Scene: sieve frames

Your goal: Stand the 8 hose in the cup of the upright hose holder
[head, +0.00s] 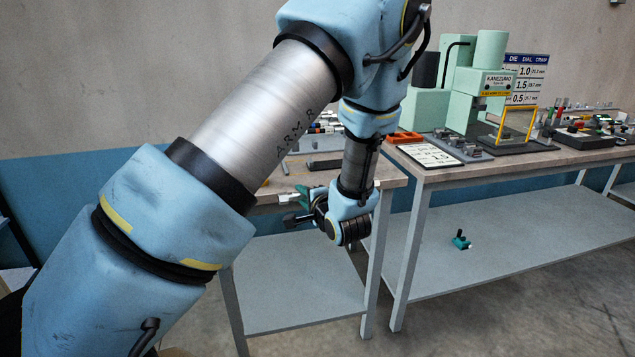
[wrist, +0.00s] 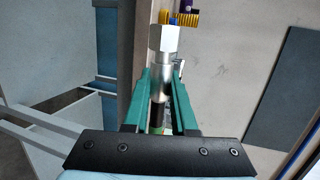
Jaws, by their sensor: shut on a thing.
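My gripper (head: 303,198) is in front of the near bench's edge, at about the height of its top. In the wrist view its green fingers (wrist: 161,78) are shut on a hose with a silver hex end fitting (wrist: 167,40). The fitting sticks out past the fingertips, and a dark and green part of the hose shows between the fingers. In the head view the pale end of the fitting (head: 289,198) points left. No size mark can be read on the hose. I cannot make out the upright hose holder or its cup; my arm hides part of the near bench.
The right bench (head: 440,174) bears a green press (head: 476,85), an orange tray (head: 404,137) and a chart. A small green thing (head: 461,240) lies on its lower shelf. Yellow coils (wrist: 185,18) show beyond the fitting.

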